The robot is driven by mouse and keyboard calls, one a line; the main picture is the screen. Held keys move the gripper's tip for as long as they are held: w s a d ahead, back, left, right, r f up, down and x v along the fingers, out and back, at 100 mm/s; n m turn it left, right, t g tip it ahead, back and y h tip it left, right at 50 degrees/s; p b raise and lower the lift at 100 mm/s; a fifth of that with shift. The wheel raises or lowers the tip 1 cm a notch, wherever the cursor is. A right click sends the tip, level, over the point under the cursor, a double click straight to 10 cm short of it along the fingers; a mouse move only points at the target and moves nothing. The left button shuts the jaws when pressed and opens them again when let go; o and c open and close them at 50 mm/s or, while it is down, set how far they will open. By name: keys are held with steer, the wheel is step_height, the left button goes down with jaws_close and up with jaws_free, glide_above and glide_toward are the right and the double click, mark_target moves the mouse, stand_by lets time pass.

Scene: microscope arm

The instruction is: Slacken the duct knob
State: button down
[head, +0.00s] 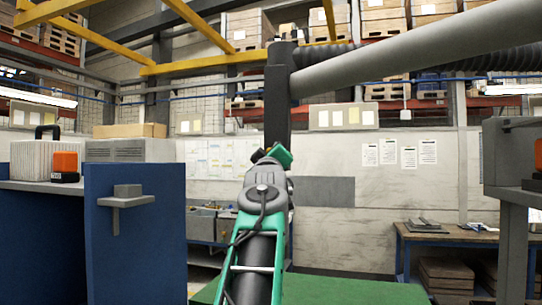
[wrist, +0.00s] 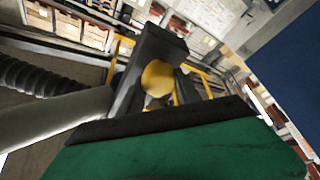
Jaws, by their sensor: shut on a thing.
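The duct knob (wrist: 158,78) is a rounded yellow knob in the middle of the wrist view, against the dark duct joint. My gripper (head: 276,152) is raised to the lower part of the dark upright duct post (head: 278,88) in the head view. It is shut on the knob, and its green body with a black edge fills the bottom of the wrist view. The fingers are mostly hidden there. In the head view my gripper and arm hide the knob. The knob's turn angle cannot be told.
A thick grey duct tube (head: 410,58) slopes up right from the post, with a ribbed black hose (head: 440,60) behind it. A blue cabinet (head: 135,225) stands at left. A workbench (head: 445,235) stands at right. Yellow beams (head: 200,65) cross overhead.

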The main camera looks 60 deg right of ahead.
steer(key=n+y, duration=0.1)
steer(key=n, duration=0.1)
steer(key=n+y+p, duration=0.1)
steer(key=n, duration=0.1)
steer(key=shift+d+f+t, duration=0.1)
steer(key=shift+f+t, duration=0.05)
steer(key=shift+t, duration=0.25)
steer(key=shift+f+n+y+p, duration=0.15)
steer(key=shift+n+y+p, duration=0.6)
steer(key=shift+n, duration=1.35)
steer(key=shift+w, duration=0.1)
steer(key=c, duration=0.8)
jaws_free()
steer(key=shift+c, duration=0.2)
steer(key=b+v, duration=0.3)
steer(key=v, duration=0.5)
